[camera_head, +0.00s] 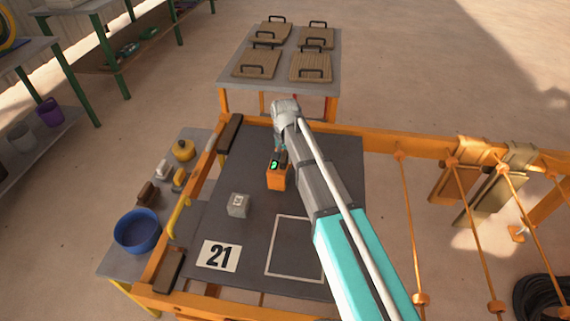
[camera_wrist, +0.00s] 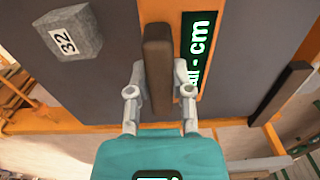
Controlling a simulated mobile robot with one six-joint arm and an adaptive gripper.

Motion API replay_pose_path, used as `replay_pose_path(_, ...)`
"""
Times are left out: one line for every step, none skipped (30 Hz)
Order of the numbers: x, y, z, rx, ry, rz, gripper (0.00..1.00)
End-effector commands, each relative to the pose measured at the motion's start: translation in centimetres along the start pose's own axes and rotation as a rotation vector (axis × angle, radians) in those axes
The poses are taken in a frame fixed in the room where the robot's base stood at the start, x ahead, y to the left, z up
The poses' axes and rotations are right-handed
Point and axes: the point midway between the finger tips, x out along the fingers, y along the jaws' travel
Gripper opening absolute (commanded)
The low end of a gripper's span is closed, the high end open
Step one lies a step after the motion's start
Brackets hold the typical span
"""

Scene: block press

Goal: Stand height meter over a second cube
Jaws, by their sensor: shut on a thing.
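The height meter (camera_head: 277,179) is an orange box on the dark grey tabletop (camera_head: 325,165), with a green-lit display on top. In the wrist view the meter (camera_wrist: 228,30) shows a black display with "cm" in white-green letters. My gripper (camera_head: 281,150) is above it; in the wrist view its fingers (camera_wrist: 158,85) are shut on the meter's dark brown handle bar (camera_wrist: 158,55). A grey cube (camera_head: 238,204) sits apart from the meter, to its left and nearer the front. The cube (camera_wrist: 70,32) carries a white label reading "32". Whether anything is under the meter is hidden.
A side bench holds a blue bowl (camera_head: 137,231) and small items. A table with several handled boards (camera_head: 257,64) stands behind. Orange rails edge the work table.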

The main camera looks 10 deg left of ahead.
Motion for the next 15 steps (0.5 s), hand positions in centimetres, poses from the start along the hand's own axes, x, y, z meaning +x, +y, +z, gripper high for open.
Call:
replay_pose_path(0.86, 0.0, 0.02, 0.0, 0.0, 0.0, 0.0)
replay_pose_path(1.05, 0.0, 0.02, 0.0, 0.0, 0.0, 0.0)
replay_pose_path(1.27, 0.0, 0.02, 0.0, 0.0, 0.0, 0.0)
replay_pose_path(1.41, 0.0, 0.02, 0.0, 0.0, 0.0, 0.0)
replay_pose_path(1.51, 0.0, 0.02, 0.0, 0.0, 0.0, 0.0)
replay_pose_path(1.61, 0.0, 0.02, 0.0, 0.0, 0.0, 0.0)
replay_pose_path(1.66, 0.0, 0.02, 0.0, 0.0, 0.0, 0.0)
replay_pose_path(1.68, -0.02, 0.04, -0.001, 0.0, 0.0, 0.0)
replay_pose_path(1.69, -0.04, 0.05, -0.001, 0.0, 0.0, 0.0)
replay_pose_path(1.68, -0.04, 0.07, -0.001, 0.0, 0.0, 0.0)
replay_pose_path(1.66, -0.04, 0.07, -0.001, 0.0, 0.0, 0.0)
replay_pose_path(1.63, -0.04, 0.07, -0.001, 0.0, 0.0, 0.0)
replay_pose_path(1.61, -0.04, 0.07, -0.001, 0.0, 0.0, 0.0)
replay_pose_path(1.6, -0.04, 0.07, -0.001, 0.0, 0.0, 0.0)
replay_pose_path(1.6, -0.04, 0.07, -0.001, 0.0, 0.0, 0.0)
